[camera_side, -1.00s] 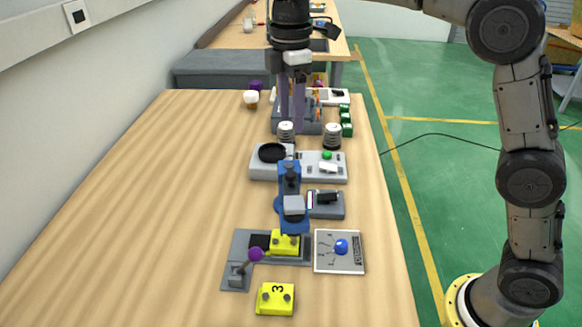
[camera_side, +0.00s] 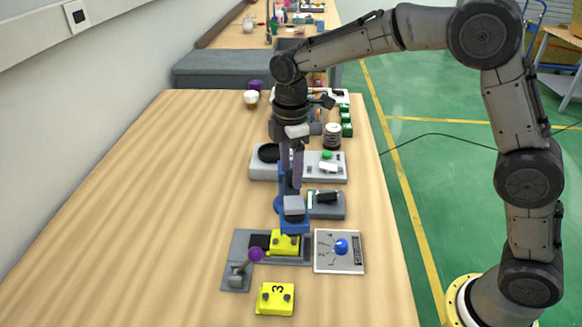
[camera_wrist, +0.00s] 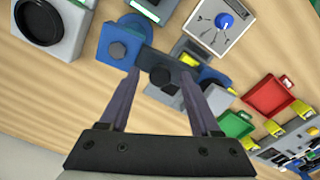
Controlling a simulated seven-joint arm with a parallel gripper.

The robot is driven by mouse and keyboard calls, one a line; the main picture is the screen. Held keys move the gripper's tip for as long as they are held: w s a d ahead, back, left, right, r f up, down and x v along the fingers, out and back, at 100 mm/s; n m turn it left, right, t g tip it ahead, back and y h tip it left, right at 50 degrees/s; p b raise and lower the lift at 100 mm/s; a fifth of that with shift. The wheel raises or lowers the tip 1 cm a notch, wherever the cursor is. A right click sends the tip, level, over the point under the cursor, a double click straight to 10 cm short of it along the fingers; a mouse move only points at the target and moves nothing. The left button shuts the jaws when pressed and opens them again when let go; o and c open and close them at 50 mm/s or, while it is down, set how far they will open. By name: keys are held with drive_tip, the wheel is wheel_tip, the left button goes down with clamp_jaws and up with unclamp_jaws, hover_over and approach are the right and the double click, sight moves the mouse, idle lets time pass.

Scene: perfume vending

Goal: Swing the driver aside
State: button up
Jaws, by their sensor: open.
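The driver is a blue stand (camera_side: 292,222) with a grey block on its front, in the middle of the table. Contact cannot be told.
A yellow block (camera_side: 285,243) sits in a grey fixture with a purple-knobbed lever (camera_side: 256,254). Another yellow block, marked 3 (camera_side: 275,298), lies in front. A blue-knob panel (camera_side: 341,249) is to the right. A grey device (camera_side: 262,172) stands behind. The table's left side is clear.

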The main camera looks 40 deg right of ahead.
drive_tip(key=shift+c, duration=0.3)
clamp_jaws()
idle(1.2)
